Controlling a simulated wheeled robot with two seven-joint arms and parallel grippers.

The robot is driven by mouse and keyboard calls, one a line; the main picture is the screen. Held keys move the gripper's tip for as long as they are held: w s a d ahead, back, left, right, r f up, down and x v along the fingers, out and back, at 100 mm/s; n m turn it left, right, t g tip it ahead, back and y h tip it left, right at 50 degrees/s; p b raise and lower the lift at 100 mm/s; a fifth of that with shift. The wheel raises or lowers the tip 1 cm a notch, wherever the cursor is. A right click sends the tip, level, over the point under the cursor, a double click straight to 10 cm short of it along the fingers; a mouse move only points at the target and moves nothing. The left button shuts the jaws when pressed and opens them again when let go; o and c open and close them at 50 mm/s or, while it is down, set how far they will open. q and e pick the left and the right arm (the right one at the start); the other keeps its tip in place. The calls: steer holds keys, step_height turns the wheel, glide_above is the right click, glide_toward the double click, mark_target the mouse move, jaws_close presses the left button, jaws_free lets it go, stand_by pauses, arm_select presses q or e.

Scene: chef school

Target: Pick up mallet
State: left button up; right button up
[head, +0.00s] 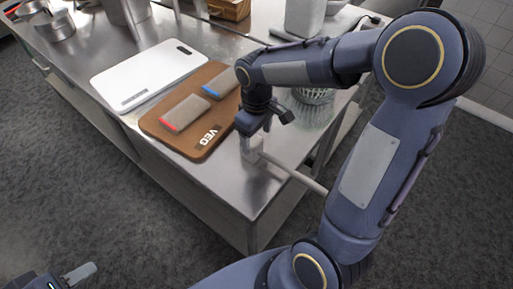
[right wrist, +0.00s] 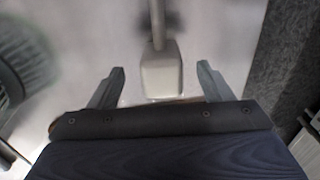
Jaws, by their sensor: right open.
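The mallet (head: 300,178) lies at the near right corner of the steel counter, with its pale handle pointing right toward the counter's edge. In the right wrist view, its grey block head (right wrist: 161,76) sits between the two open fingers, and the handle runs away at the top. My right gripper (head: 254,135) is open, pointing down over the mallet head; its fingers partly hide the head in the head view. I see no contact between fingers and mallet. My left gripper (head: 75,277) shows only partly at the bottom left, over the floor, away from the counter.
A brown board (head: 160,122) marked VEG lies left of my right gripper, with a red-ended block (head: 185,113) and a blue-ended block (head: 221,84) on it. A white board (head: 140,75) lies behind. A wire basket (head: 316,95) stands behind the arm. Pots (head: 55,27) stand far left.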

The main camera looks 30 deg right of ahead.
mark_target(256, 151)
step_height(256, 151, down, 7)
steer(key=shift+w+f+p, duration=0.1)
steer(key=shift+p, duration=0.35)
steer(key=shift+a, duration=0.1)
steer(key=shift+c, duration=0.4)
steer(key=c, duration=1.2)
